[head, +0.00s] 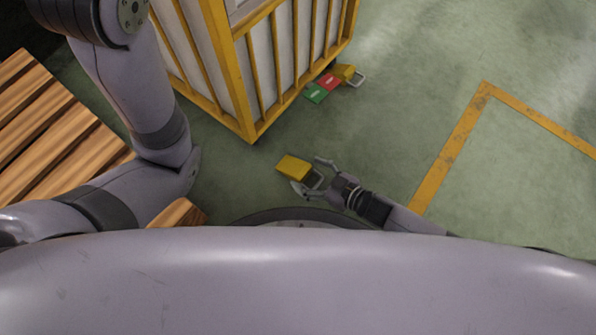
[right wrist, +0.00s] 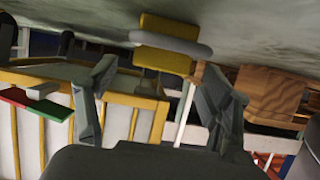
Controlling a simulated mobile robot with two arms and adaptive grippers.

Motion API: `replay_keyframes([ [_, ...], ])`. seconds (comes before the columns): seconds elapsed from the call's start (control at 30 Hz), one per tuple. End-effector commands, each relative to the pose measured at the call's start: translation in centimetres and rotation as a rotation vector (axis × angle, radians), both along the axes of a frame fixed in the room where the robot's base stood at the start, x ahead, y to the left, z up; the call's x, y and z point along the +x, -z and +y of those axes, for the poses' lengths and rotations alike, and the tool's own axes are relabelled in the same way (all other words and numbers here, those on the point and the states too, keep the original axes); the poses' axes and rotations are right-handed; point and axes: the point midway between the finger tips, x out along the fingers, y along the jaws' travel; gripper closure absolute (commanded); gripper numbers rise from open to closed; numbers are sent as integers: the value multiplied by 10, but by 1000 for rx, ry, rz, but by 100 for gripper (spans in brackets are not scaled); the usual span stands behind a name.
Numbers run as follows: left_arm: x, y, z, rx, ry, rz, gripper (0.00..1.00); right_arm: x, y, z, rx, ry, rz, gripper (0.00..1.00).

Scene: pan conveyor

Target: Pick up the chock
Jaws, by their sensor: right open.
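A yellow chock (head: 293,166) with a grey loop handle lies on the green floor, in front of the yellow cage's near corner. It also shows in the right wrist view (right wrist: 162,60), above and between the fingers, its handle across the near side. My right gripper (head: 311,177) is open beside the chock, its fingers spread around the handle side. In the right wrist view the open fingers (right wrist: 158,78) have nothing clamped between them. My left gripper is not in view.
A yellow-framed cage (head: 245,83) with white panels stands behind the near chock. Wooden slats (head: 50,130) are at left. Floor to the right is clear, with yellow lines (head: 450,150).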

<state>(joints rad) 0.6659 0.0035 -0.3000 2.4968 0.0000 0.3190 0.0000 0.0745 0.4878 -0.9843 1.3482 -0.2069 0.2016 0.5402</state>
Motion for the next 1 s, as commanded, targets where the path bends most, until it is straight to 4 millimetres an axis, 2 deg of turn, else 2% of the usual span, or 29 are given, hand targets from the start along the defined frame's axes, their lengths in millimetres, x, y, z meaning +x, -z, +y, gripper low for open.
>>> replay_keyframes([
  [0.07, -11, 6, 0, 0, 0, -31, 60, 5, 9, 8, 1, -2, -4, 27],
  [0.13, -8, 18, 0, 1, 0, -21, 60, 11, 13, 15, 2, -2, -4, 27],
  [0.3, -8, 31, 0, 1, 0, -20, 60, 22, 18, 30, 1, -1, -3, 27],
  [0.63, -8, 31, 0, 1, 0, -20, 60, 25, 16, 33, 0, 1, -2, 27],
  [1.0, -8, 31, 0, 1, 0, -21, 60, 24, 16, 33, 0, 1, -2, 52],
])
